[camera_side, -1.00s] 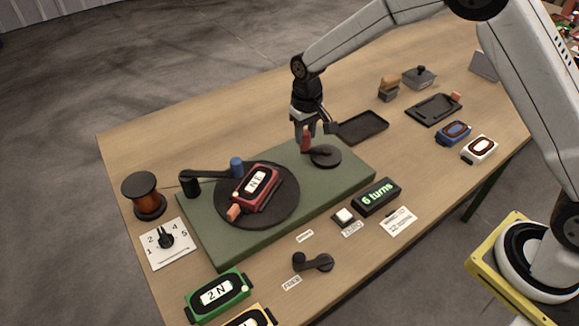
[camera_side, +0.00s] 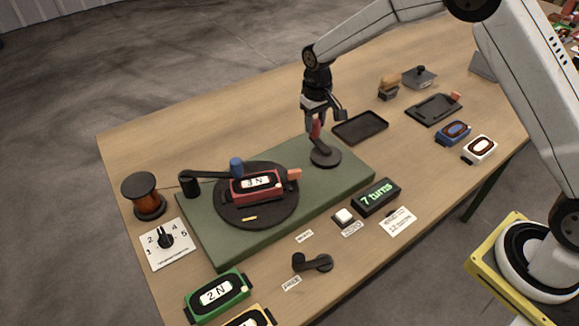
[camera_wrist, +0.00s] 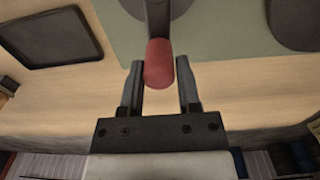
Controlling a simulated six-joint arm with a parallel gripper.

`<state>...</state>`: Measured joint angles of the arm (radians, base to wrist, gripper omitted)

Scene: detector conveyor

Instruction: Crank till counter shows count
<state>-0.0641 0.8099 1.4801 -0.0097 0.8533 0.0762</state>
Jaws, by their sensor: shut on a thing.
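My gripper (camera_side: 317,128) is shut on the red crank knob (camera_side: 315,130), at the back of the round crank base (camera_side: 326,156) on the green plate (camera_side: 347,180). In the wrist view the red knob (camera_wrist: 158,66) sits between my two fingers (camera_wrist: 159,85), with the dark crank arm (camera_wrist: 157,18) beyond it. The counter (camera_side: 376,197) shows "7 turns" in green. A red bobbin-like block marked "3 N" (camera_side: 258,186) lies on the black turntable (camera_side: 229,208), under the blue-tipped arm (camera_side: 237,167).
A white button (camera_side: 344,216) and a small card (camera_side: 398,222) are near the counter. A black lever (camera_side: 311,262) and a green block marked "2 N" (camera_side: 217,293) lie in front. A copper spool (camera_side: 146,194) and numbered dial (camera_side: 166,241) are at left.

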